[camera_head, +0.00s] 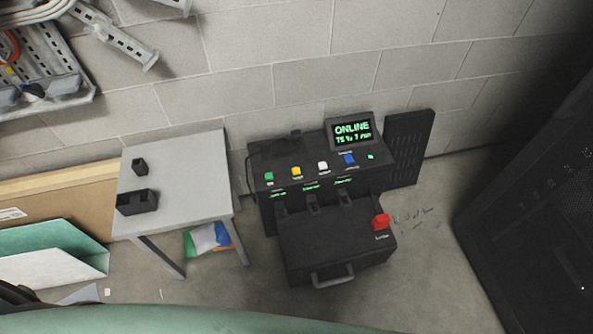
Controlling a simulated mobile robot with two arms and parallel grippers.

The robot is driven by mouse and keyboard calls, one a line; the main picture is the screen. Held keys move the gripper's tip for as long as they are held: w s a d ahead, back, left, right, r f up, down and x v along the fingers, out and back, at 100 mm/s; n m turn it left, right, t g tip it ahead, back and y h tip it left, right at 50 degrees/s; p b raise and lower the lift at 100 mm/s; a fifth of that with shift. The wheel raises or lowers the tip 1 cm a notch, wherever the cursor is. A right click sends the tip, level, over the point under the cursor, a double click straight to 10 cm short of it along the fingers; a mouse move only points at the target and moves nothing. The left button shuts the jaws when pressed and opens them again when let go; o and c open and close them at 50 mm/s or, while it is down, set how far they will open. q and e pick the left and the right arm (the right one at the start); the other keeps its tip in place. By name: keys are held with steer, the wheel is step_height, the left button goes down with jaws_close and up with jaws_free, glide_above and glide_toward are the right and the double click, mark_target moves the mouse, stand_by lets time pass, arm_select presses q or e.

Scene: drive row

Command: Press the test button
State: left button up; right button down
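A black machine (335,235) stands on the floor against the block wall. Its sloped panel carries a green button (269,176), a yellow button (297,171), a white button (322,166) and a blue button (349,159), left to right. A small green light or button (370,156) is at the panel's right end. The labels are too small to read, so I cannot tell which is the test button. A screen (352,131) above the panel reads ONLINE in green. A red switch (380,221) is on the lower right top. Neither of my grippers is in view.
A grey table (190,185) with two black holders (137,202) stands left of the machine. A dark cabinet (540,200) is at the right. A green folder-like sheet (60,240) leans at the left. Floor in front of the machine is clear.

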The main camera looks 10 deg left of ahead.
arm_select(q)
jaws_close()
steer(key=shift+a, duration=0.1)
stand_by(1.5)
